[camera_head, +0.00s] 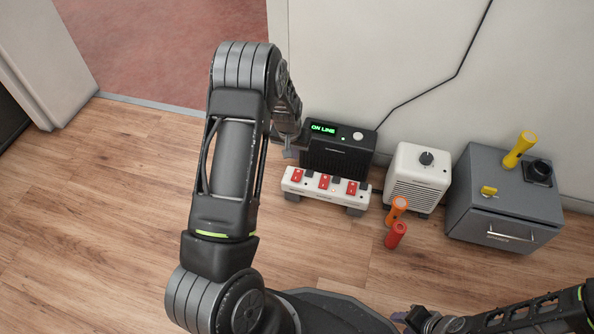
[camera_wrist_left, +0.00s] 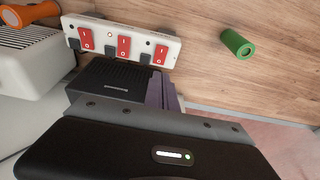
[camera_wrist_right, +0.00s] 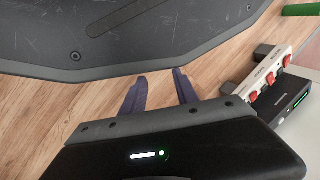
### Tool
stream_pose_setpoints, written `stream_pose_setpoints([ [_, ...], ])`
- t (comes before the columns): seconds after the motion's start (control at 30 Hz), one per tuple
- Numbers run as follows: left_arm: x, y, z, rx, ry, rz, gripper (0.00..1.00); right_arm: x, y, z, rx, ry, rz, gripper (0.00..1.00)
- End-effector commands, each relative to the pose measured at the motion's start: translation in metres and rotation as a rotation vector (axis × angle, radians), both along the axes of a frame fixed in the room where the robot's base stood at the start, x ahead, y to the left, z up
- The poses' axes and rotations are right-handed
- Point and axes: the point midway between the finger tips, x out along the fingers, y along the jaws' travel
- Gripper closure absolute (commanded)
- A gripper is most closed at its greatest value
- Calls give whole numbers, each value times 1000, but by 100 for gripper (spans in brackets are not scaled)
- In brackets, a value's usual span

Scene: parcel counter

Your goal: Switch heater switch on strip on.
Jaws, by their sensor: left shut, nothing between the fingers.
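A white power strip (camera_head: 287,185) with three red rocker switches lies on the floor in front of a black box. It also shows in the left wrist view (camera_wrist_left: 140,36), where a small orange lamp is lit by one switch. The labels are too small to read, so I cannot tell which switch is the heater's. A white box with a black knob, likely the heater (camera_head: 418,178), stands right of the strip. My left gripper (camera_head: 290,153) is shut and empty, above the strip's left end near the black box. My right gripper (camera_wrist_right: 155,82) is open and empty, away from the strip.
The black box (camera_head: 337,157) reads "ON LINE". A grey cabinet (camera_head: 505,220) with yellow pieces stands at right. A green cylinder (camera_wrist_left: 237,44) shows in the left wrist view.

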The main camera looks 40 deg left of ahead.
Motion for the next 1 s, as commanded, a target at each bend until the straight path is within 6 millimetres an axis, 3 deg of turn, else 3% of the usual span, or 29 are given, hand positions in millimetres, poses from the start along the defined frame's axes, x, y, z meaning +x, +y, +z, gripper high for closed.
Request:
stream_pose_setpoints([
  [0.27, 4, 1, -23, 0, 1, 0, 100, 1, 0, -13, -1, -4, -1, 64],
  [0.73, 21, 7, -112, -1, 2, -1, 100, 9, -1, -54, 3, -15, -9, 64],
  [1.0, 18, 6, -136, -1, 0, 1, 100, 11, -1, -64, 6, -15, -10, 64],
])
